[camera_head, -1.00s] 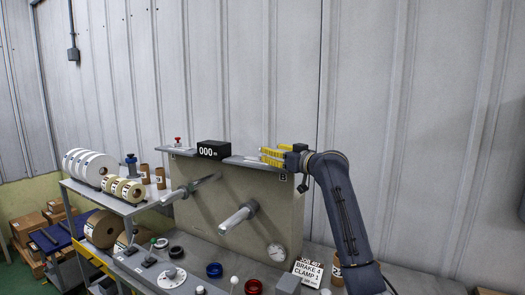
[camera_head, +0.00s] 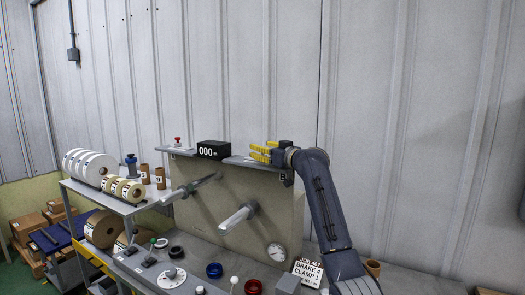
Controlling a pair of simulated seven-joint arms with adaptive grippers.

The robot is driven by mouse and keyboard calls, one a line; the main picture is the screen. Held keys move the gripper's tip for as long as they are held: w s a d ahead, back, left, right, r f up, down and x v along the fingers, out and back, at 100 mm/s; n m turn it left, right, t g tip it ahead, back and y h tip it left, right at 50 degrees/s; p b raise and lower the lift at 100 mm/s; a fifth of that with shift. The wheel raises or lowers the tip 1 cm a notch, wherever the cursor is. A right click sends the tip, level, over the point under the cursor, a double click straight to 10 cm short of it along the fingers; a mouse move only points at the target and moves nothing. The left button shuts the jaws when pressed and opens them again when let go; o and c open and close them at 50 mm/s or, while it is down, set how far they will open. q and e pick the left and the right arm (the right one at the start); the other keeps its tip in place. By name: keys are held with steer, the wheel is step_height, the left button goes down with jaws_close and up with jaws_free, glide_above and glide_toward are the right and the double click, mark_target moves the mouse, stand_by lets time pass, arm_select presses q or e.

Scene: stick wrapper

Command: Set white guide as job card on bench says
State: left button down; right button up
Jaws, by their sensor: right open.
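The job card (camera_head: 307,270) stands on the bench at the lower right of the head view and reads JOB 407, BRAKE 4, CLAMP 1; its smallest line is too small to read. Two white-knobbed parts, one (camera_head: 234,280) near the bottom middle and one (camera_head: 199,290) at the bottom edge, show on the bench; I cannot tell which is the white guide. My right gripper (camera_head: 260,152), with yellow fingers, is open and empty at the right end of the grey ledge (camera_head: 240,161), near the label B. My left gripper is not in view.
A black counter (camera_head: 213,149) reading 000 sits on the ledge. Two grey spindles, one (camera_head: 190,188) and one (camera_head: 238,217), stick out from the panel. Rolls (camera_head: 90,166) fill the left rack.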

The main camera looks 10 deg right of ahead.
jaws_close()
stand_by(0.4)
steer(key=shift+s+d, duration=0.55)
steer(key=shift+d, duration=0.25)
jaws_free()
steer(key=shift+s, duration=0.15)
